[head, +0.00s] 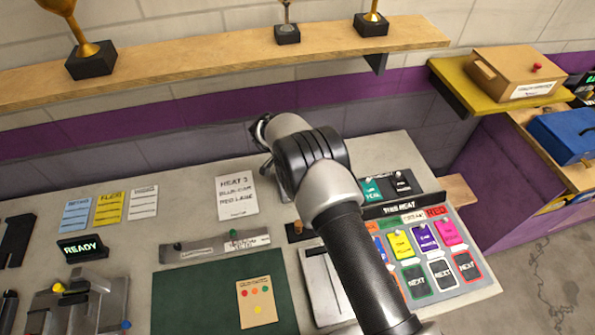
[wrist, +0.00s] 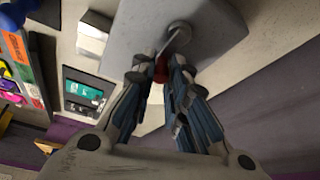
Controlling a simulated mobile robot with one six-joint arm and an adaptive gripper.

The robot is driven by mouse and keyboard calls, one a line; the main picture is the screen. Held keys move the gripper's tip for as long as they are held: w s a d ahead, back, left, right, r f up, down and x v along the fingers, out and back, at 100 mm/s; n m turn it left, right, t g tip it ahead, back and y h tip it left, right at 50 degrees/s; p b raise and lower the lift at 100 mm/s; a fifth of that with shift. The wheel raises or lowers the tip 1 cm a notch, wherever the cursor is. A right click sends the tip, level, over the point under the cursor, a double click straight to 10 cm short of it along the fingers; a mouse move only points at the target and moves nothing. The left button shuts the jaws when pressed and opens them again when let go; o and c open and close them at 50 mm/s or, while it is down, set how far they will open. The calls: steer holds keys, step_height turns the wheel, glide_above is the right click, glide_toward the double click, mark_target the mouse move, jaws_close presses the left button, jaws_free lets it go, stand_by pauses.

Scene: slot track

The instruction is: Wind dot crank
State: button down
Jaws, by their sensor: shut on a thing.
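In the wrist view a crank (wrist: 178,37) has a round metal hub and a thin rod on a grey box-like mount (wrist: 215,22). A red knob (wrist: 161,70) is at the rod's near end. My gripper (wrist: 160,76) is shut on this red knob, one finger on each side, so only a little red shows between them. In the head view my arm hides the crank and most of the gripper. I cannot see a dot on the crank.
A wooden shelf (head: 200,65) with trophies runs above. A cardboard box (head: 515,72) stands right.

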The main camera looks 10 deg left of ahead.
steer(key=shift+s+m+b, duration=0.1)
steer(key=shift+m+b, duration=0.25)
steer(key=shift+m, duration=0.25)
steer(key=c, duration=1.8)
jaws_free()
steer(key=shift+c, duration=0.2)
steer(key=v, duration=1.2)
steer(key=shift+w, duration=0.25)
steer(key=shift+o, duration=0.2)
